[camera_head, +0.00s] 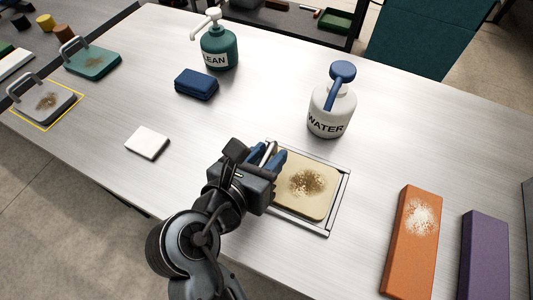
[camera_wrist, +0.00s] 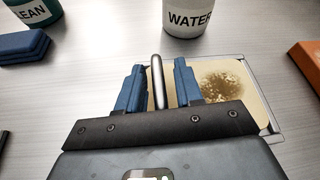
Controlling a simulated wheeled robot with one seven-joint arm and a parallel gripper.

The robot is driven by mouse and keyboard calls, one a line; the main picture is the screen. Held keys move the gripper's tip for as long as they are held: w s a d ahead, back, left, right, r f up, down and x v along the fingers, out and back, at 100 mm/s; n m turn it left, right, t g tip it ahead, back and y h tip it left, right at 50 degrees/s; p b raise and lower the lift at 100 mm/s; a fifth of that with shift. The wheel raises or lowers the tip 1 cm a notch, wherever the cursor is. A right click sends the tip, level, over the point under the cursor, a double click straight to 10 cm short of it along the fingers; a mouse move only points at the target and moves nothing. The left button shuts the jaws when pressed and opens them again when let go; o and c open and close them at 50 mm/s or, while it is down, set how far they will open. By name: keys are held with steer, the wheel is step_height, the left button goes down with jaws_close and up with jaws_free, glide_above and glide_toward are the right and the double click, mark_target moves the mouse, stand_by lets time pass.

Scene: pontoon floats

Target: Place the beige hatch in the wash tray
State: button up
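The beige hatch (camera_head: 307,188) has a brown dirt patch on top. It lies flat inside a thin silver-rimmed frame (camera_head: 341,201), apparently the wash tray; the hatch also shows in the wrist view (camera_wrist: 228,88). My gripper (camera_head: 268,157) is low at the hatch's left side. In the wrist view, its two blue fingers (camera_wrist: 158,90) stand on either side of the hatch's metal handle (camera_wrist: 157,78), with a gap visible on both sides. The gripper looks open around the handle. My arm hides the left part of the hatch and the tray's near left corner.
A white WATER bottle (camera_head: 331,109) and a green CLEAN bottle (camera_head: 219,48) stand behind. A blue sponge (camera_head: 196,84) and white pad (camera_head: 147,142) lie left. Grey (camera_head: 45,102) and green (camera_head: 92,60) hatches lie far left. Orange (camera_head: 411,240) and purple (camera_head: 484,255) blocks lie right.

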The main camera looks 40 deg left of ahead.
steer(key=shift+o, duration=0.4)
steer(key=shift+s, duration=0.1)
steer(key=v, duration=1.2)
